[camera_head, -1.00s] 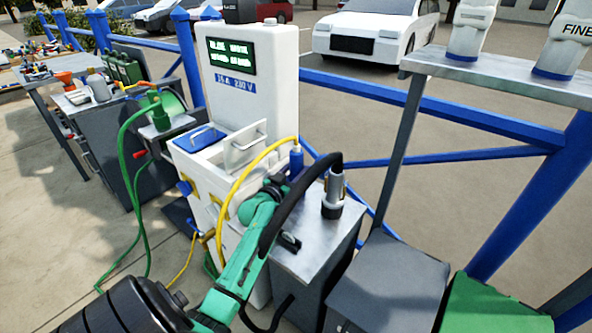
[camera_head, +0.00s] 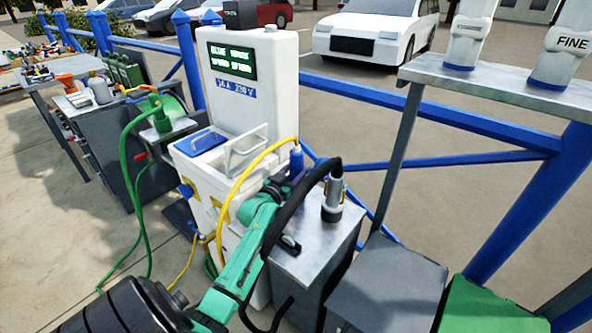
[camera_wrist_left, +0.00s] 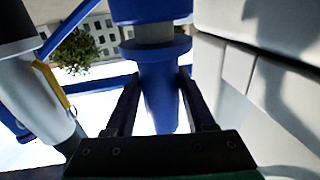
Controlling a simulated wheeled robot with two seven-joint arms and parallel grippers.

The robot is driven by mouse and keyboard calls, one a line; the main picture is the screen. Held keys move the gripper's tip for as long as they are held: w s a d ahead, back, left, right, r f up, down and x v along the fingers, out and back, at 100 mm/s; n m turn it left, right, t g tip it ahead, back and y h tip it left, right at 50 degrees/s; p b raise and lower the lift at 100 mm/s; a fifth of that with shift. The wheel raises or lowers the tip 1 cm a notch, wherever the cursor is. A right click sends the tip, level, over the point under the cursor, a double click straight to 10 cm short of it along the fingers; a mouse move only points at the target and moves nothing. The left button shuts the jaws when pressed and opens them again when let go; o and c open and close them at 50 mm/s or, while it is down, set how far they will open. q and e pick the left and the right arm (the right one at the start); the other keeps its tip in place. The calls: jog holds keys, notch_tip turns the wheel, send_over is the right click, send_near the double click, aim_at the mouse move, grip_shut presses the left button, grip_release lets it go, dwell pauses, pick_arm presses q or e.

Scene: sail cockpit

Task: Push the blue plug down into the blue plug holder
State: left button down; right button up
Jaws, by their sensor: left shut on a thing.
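The blue plug (camera_head: 297,160), with a yellow cable at its top, stands upright beside the white charging machine. My left gripper (camera_head: 281,186) reaches it from the front, and its fingers are largely hidden by my arm in the head view. In the left wrist view, which is upside down, the two dark fingers of my gripper (camera_wrist_left: 160,100) are shut on the blue plug (camera_wrist_left: 158,90). Past its flange, a grey neck (camera_wrist_left: 153,34) runs into a wider blue part that looks like the blue plug holder (camera_wrist_left: 150,9). How deep the plug sits is unclear.
A grey metal cylinder with a black cable (camera_head: 332,197) stands on the steel cabinet (camera_head: 310,232) to the right. A green cable (camera_head: 127,170) hangs at the left.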

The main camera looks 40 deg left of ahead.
pick_arm(q)
jog(key=shift+f+b, duration=0.75)
jog(key=shift+f, duration=0.05)
jog(key=shift+r, duration=0.25)
jog(key=shift+r+p, duration=0.65)
jog(key=shift+p, duration=0.2)
jog(key=shift+f+b, duration=0.6)
jog(key=shift+f, duration=0.2)
dwell(0.5)
jog(key=c, duration=0.5)
grip_release()
jog(key=shift+f, duration=0.1)
